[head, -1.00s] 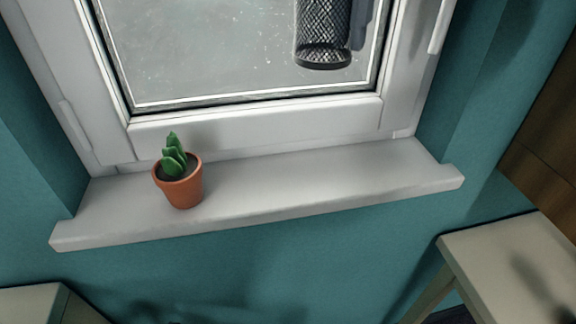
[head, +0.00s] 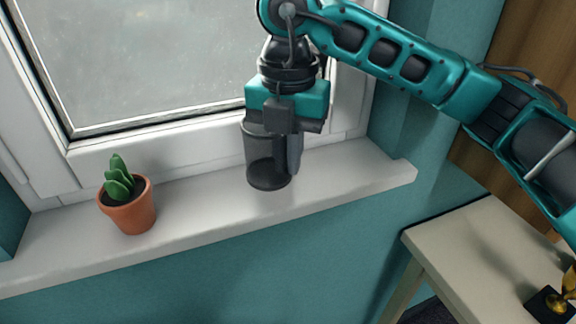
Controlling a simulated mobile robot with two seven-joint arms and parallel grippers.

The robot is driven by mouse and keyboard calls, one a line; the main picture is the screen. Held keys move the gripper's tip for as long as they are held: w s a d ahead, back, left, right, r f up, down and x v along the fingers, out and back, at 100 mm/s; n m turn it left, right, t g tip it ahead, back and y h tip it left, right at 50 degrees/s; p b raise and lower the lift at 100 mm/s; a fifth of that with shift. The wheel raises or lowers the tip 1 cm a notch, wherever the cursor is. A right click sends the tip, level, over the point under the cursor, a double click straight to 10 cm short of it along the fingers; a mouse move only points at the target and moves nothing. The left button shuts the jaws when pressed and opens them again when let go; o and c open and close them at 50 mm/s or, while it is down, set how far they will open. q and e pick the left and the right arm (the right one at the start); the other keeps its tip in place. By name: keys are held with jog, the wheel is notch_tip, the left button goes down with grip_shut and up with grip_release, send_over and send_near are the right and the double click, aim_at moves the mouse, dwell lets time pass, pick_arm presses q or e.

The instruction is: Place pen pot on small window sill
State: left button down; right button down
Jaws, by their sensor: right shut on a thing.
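The pen pot (head: 258,152), a dark mesh cylinder, is upright at the right half of the white window sill (head: 200,215). Its base is at or just above the sill; I cannot tell whether it touches. My right gripper (head: 279,150) comes down from above and is shut on the pot's right part, hiding some of its rim and side. My left gripper is not in view.
A small cactus in a terracotta pot (head: 130,207) stands on the sill to the left, with clear sill between it and the pen pot. The window (head: 160,60) is behind. A pale table (head: 480,250) with a gold-and-black object (head: 553,300) is at lower right.

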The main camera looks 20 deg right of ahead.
notch_tip(320, 180, down, 2)
jog(key=shift+f, duration=0.2)
jog(key=shift+f, duration=0.2)
jog(key=c, duration=1.2)
grip_release()
jog(key=shift+c, duration=0.2)
jog(key=shift+r, duration=0.5)
notch_tip(320, 180, up, 12)
jog(key=p, duration=0.1)
jog(key=shift+f, duration=0.25)
